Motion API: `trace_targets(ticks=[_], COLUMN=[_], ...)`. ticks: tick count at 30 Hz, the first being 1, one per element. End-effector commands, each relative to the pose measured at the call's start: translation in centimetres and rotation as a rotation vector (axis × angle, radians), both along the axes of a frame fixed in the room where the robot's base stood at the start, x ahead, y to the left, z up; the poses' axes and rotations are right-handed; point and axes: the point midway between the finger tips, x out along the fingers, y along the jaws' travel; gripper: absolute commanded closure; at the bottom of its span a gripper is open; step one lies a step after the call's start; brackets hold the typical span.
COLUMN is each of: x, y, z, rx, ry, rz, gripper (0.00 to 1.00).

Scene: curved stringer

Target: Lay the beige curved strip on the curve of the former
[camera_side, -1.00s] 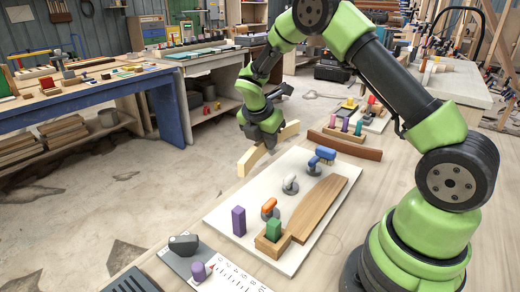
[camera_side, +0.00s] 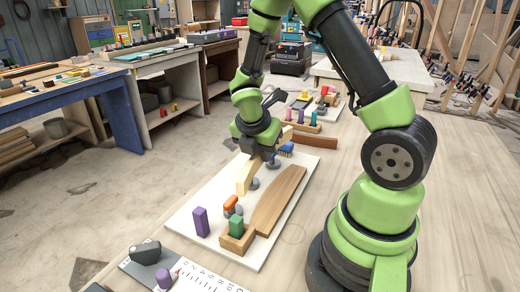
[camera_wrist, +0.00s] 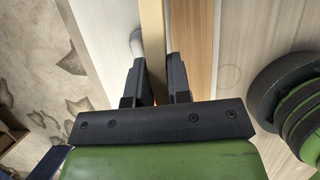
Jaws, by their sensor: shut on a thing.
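The beige curved strip (camera_side: 246,176) is held in my gripper (camera_side: 268,158), above the white board (camera_side: 184,222). In the wrist view the strip (camera_wrist: 152,28) runs between the two fingers of my gripper (camera_wrist: 156,78). The former appears to be the brown wooden piece (camera_side: 281,193) with a curved edge, lying on the board to the right of the strip. It also shows in the wrist view (camera_wrist: 203,45), beside the right finger. The strip is apart from the former in the picture; its exact height is unclear. My gripper hides the strip's middle.
A purple block (camera_side: 201,222), an orange-handled clamp (camera_side: 231,204) and a green block (camera_side: 236,227) stand at the board's near end. A blue-handled piece (camera_side: 286,148) is at the far end. A ruled plate (camera_side: 205,279) lies in front. Bare table lies right of the board.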

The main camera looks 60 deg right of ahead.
Motion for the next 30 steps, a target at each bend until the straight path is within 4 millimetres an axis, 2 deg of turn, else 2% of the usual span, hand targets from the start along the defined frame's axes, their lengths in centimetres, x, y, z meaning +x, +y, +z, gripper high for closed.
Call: trace_targets(ticks=[18, 30], x=[0.0, 0.0], y=[0.0, 0.0], z=[-5.0, -5.8], rx=[-0.001, 0.001], ry=[0.003, 0.0], rz=[0.001, 0.0], gripper=[1.0, 1.0])
